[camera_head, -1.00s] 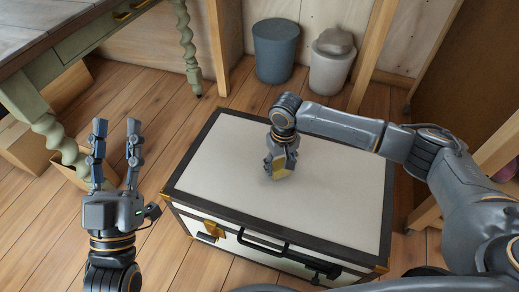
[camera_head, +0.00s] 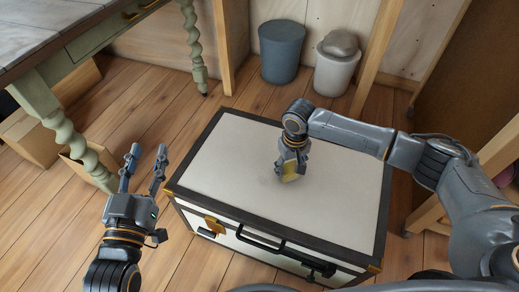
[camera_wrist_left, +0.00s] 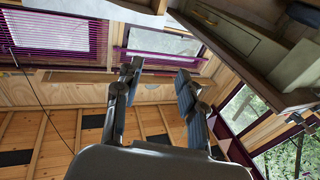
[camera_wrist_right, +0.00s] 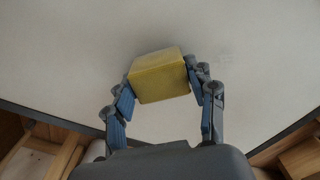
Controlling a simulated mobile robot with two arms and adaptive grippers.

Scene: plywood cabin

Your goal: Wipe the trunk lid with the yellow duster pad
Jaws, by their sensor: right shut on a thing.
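The trunk (camera_head: 232,190) stands on the floor with its pale lid shut, edged in dark trim with brass corners. My right gripper (camera_head: 291,167) is over the middle of the lid, pointing down, shut on the yellow duster pad (camera_head: 289,174). In the right wrist view the pad (camera_wrist_right: 160,76) sits between both fingers above or against the pale lid (camera_wrist_right: 60,50); I cannot tell whether it touches. A faint grey smudge (camera_wrist_right: 222,57) shows on the lid there. My left gripper (camera_head: 146,165) is open and empty, left of the trunk; its spread fingers also show in the left wrist view (camera_wrist_left: 158,95).
A green-legged desk (camera_head: 75,45) stands at the upper left, with cardboard boxes (camera_head: 45,140) under it. A blue-grey bin (camera_head: 281,52) and a white bin (camera_head: 335,70) stand behind the trunk. Wooden posts (camera_head: 380,50) rise behind.

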